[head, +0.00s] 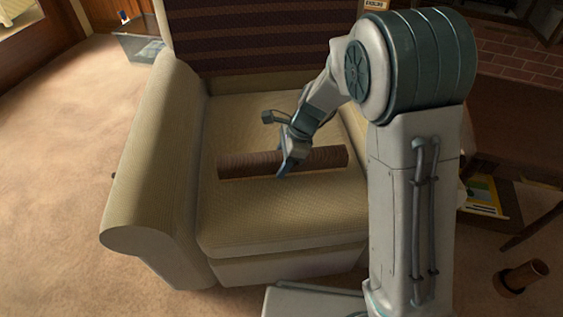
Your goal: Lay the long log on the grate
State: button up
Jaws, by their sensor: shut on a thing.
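A long brown log (250,165) lies lengthwise, left to right, over the seat cushion of a beige armchair (160,160). My gripper (287,170) reaches down over the log near its middle and is shut on it. The log looks level and close to the cushion; I cannot tell whether it touches it. My arm hides part of the chair's right side. I cannot make out a grate; a dark opening beside brickwork (515,62) at the top right shows only in part.
A dark wooden table or stool stands at the right behind my arm. A yellow magazine (482,194) lies below it. A short brown cylinder (522,276) is on the floor at the lower right. A clear bin (138,46) stands behind the chair. Carpet (60,170) at the left is free.

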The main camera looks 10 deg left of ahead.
jog(key=o, duration=1.4)
jog(key=shift+f, duration=0.1)
jog(key=p+v, duration=0.5)
jog(key=v, duration=0.7)
jog(key=s+d+r+n+h, duration=0.1)
jog(key=s+d+n, duration=0.4)
jog(key=s+d, duration=0.1)
jog(key=s+d+r+n+t+h, duration=0.1)
jog(key=s+d+r+n, duration=0.1)
jog(key=s+d+n, duration=0.3)
jog(key=s+d+r+n+t+h, duration=0.1)
jog(key=s+d+r+n+h, duration=0.1)
jog(key=s+d+n, duration=0.3)
jog(key=shift+s+d+r, duration=0.1)
jog(key=shift+s+d, duration=0.55)
jog(key=shift+d, duration=0.05)
jog(key=shift+s+d+r, duration=0.15)
jog(key=shift+s+d, duration=0.45)
jog(key=shift+d, duration=0.1)
